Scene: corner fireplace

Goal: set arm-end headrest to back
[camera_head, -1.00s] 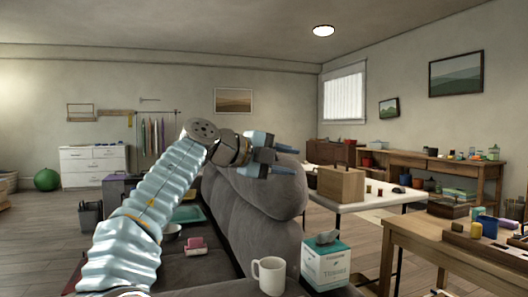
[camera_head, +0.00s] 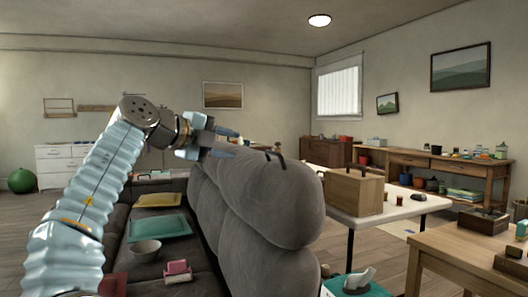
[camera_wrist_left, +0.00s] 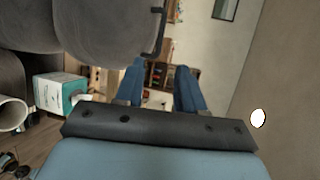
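The grey sofa's near-end headrest (camera_head: 265,200) is a thick rounded cushion along the sofa back, with a black strap or handle (camera_head: 277,161) on top. My left gripper (camera_head: 228,143) is above and left of that handle, apart from it, with its blue fingers apart and nothing between them. In the left wrist view, the fingers (camera_wrist_left: 162,88) are also spread and empty. The headrest (camera_wrist_left: 100,30) hangs at upper left there, with the dark handle (camera_wrist_left: 159,30) along its edge. My right gripper is in neither view.
A tissue box (camera_head: 357,282) stands in front of the headrest's near end. A white table (camera_head: 400,206) with a wooden box (camera_head: 353,191) stands to the right.

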